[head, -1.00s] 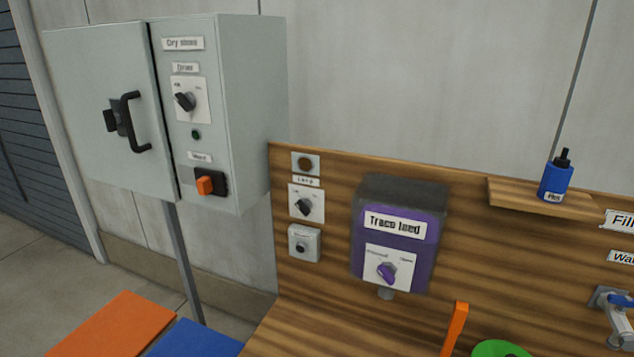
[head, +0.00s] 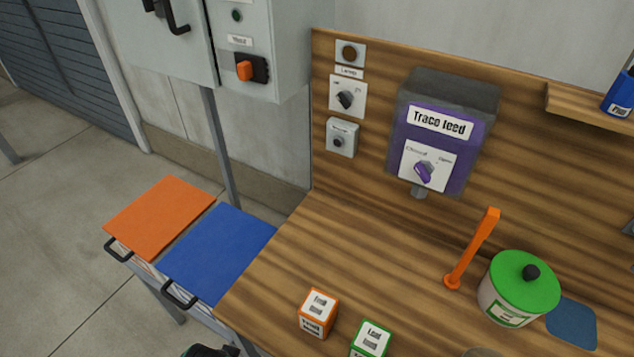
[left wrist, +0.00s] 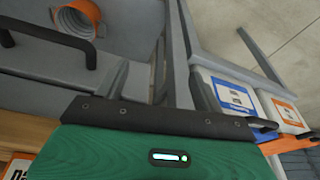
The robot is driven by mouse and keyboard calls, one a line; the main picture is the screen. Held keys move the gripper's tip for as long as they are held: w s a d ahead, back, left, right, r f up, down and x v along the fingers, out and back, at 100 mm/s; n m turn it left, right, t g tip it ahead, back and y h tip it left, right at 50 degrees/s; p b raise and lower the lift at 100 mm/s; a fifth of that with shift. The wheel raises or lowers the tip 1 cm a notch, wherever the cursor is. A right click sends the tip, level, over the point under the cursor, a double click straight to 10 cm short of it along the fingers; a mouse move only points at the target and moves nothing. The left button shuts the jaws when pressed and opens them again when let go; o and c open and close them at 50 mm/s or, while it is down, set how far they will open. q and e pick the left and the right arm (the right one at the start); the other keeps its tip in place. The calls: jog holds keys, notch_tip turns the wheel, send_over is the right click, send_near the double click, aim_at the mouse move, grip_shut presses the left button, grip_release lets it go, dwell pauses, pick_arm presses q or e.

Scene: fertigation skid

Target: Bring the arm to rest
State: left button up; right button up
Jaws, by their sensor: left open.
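My left gripper (left wrist: 160,85) shows in the left wrist view, its two grey fingers apart with no object seen between them. Its green body and black bar fill the lower part of that view. In the head view only a small dark piece, probably of my left arm, shows at the bottom edge, left of the wooden bench (head: 290,265). My right gripper is in neither view.
An orange-topped bin (head: 160,215) and a blue-topped bin (head: 218,250) stand left of the bench. The bench holds an orange cube (head: 318,313), a green cube (head: 370,340), a green-lidded pot (head: 518,290) and an orange lever (head: 472,250). Left floor is clear.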

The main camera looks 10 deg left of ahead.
pick_arm(q)
notch_tip(320, 180, down, 15)
jog(key=s, duration=0.2)
jog(key=s+a+f+g, duration=0.1)
jog(key=s+a+f, duration=0.1)
jog(key=s+f, duration=0.8)
jog(key=s+a+f+g, duration=0.1)
jog(key=s+f, duration=0.9)
jog(key=f, duration=0.3)
jog(key=shift+a+f, duration=0.15)
jog(key=shift+a, duration=0.25)
